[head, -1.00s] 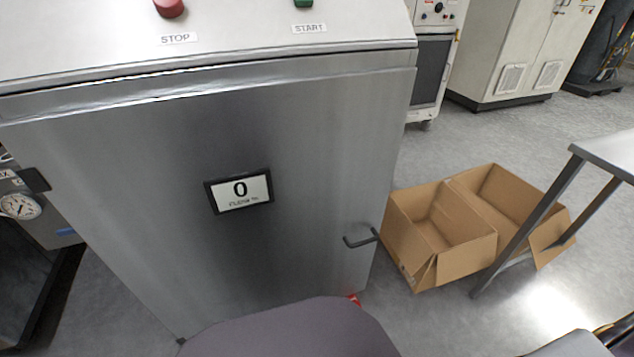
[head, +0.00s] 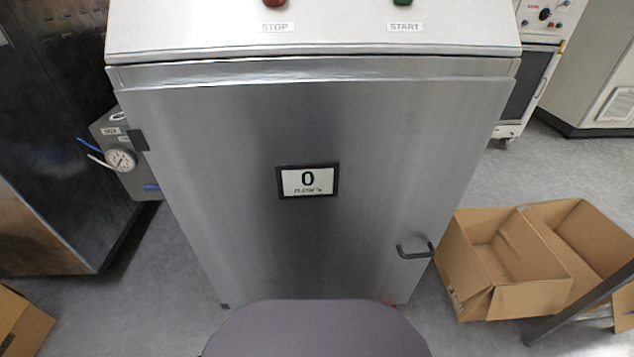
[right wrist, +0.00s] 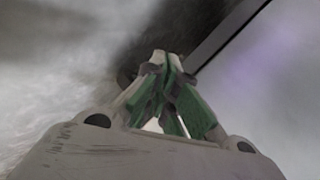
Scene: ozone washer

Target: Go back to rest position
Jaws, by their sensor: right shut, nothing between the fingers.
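The steel ozone washer cabinet (head: 230,210) stands directly in front of me in the head view. My right gripper (right wrist: 165,60) shows only in the right wrist view. Its green-padded fingers are together with nothing between them. A blurred grey surface and a dark edge lie beyond the fingertips. My left gripper is not in either view.
Open cardboard boxes (head: 505,275) stand on the floor to the right, with a grey table leg (head: 570,315) beside them. Another box (head: 20,325) is at the lower left. A dark cabinet (head: 50,120) and a gauge unit (head: 122,160) stand to the left. Some grey floor is bare.

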